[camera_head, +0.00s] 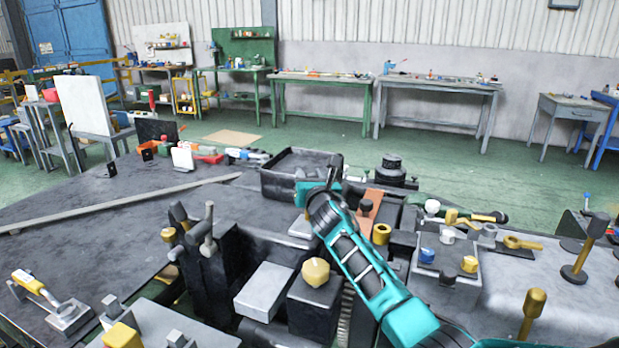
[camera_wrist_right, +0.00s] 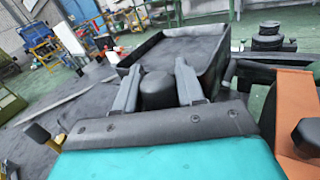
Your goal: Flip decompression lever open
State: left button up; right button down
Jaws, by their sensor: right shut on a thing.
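My right gripper (camera_head: 318,186) reaches in from the lower right in the head view, over the middle of the bench. In the right wrist view its two grey fingers (camera_wrist_right: 158,78) stand on either side of a dark rounded knob (camera_wrist_right: 157,92), shut on it. The knob may be the end of the decompression lever; its stem and base are hidden by the gripper body. In the head view the wrist hides the knob. My left gripper is not in view.
A dark open tray (camera_head: 300,162) lies just beyond the gripper. To its right are a black stepped cylinder (camera_head: 391,170) and an orange plate (camera_head: 370,208) with a dark knob. A yellow knob on a dark block (camera_head: 316,272) stands left of my forearm. Upright levers (camera_head: 208,232) stand further left.

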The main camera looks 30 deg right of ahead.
jog(key=shift+s+a+f+b, duration=0.2)
jog(key=shift+s+a+b, duration=0.05)
jog(key=shift+b, duration=0.8)
jog(key=shift+s+a+r+n+t+b, duration=0.25)
jog(key=shift+r+n+t+b, duration=0.15)
jog(key=shift+t+b, duration=0.1)
jog(key=c, duration=0.8)
grip_release()
